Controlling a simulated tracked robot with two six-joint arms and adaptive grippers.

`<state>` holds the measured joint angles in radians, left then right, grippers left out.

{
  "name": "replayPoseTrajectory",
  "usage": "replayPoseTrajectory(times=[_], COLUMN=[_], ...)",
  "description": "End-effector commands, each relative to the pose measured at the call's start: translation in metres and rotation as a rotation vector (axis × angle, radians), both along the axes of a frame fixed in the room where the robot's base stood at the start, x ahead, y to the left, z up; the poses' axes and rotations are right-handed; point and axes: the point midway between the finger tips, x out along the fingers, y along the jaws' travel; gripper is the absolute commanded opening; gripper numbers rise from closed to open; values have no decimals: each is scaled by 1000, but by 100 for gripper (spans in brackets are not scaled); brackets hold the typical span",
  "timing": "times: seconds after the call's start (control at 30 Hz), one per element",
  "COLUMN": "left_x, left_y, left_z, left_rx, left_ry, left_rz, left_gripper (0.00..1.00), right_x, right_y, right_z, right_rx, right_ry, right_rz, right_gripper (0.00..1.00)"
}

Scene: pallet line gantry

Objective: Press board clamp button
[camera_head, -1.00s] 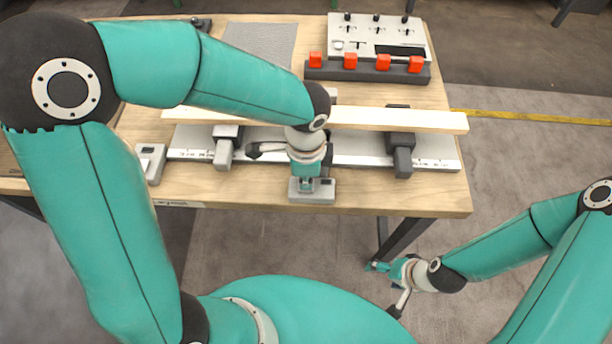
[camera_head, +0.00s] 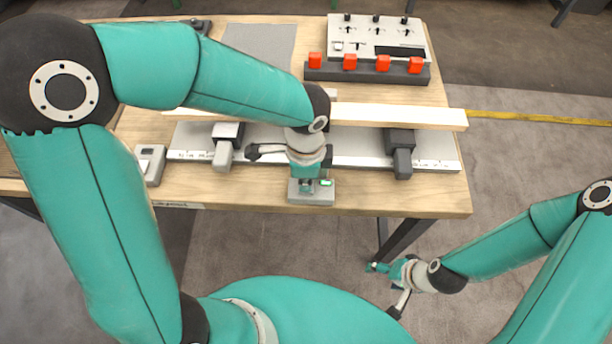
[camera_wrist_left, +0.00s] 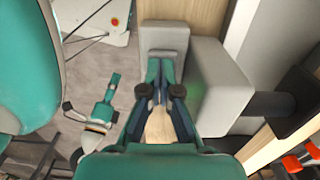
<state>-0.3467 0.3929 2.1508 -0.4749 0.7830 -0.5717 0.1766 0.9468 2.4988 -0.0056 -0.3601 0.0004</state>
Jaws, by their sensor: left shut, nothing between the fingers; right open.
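The grey button box (camera_head: 312,198) stands at the front edge of the wooden table, with a small green light lit on its top. My left gripper (camera_head: 309,184) is shut and empty, pointing down onto this box and hiding the button. In the left wrist view the shut fingers (camera_wrist_left: 160,72) reach to a grey block (camera_wrist_left: 163,36); contact with the button cannot be made out. The pale board (camera_head: 390,117) lies across the two clamps (camera_head: 227,144) (camera_head: 400,150) behind the gripper. My right gripper (camera_head: 385,288) is open and empty, off the table's front.
A second grey box (camera_head: 150,163) stands left on the table. A control panel (camera_head: 378,38) and a rack with red blocks (camera_head: 366,70) stand at the back right. A grey mat (camera_head: 258,40) lies at the back. The table's front right corner is clear.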

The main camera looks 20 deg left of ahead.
Motion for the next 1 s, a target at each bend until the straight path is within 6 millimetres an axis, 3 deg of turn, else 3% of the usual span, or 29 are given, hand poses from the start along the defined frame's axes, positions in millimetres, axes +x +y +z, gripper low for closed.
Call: replayPoseTrajectory(times=[0.03,0.1,0.17,0.5,0.7,1.0], left_x=[1,2,3,3,3,3], left_y=[-1,-1,-1,-1,-1,-2], left_z=[19,35,42,109,124,125], left_rx=[-1,-3,-4,-4,-4,-4], left_ry=[-7,-12,-18,-18,-16,-16], left_rz=[0,0,3,1,0,-1], left_gripper=[0,0,0,0,0,0], right_x=[0,0,0,0,0,0], right_y=[0,0,0,0,0,0], right_z=[16,27,18,19,20,20], right_rx=[0,0,0,0,0,0], right_ry=[0,0,-1,0,0,0], right_rz=[0,0,0,0,0,0], right_gripper=[77,77,77,77,77,77])
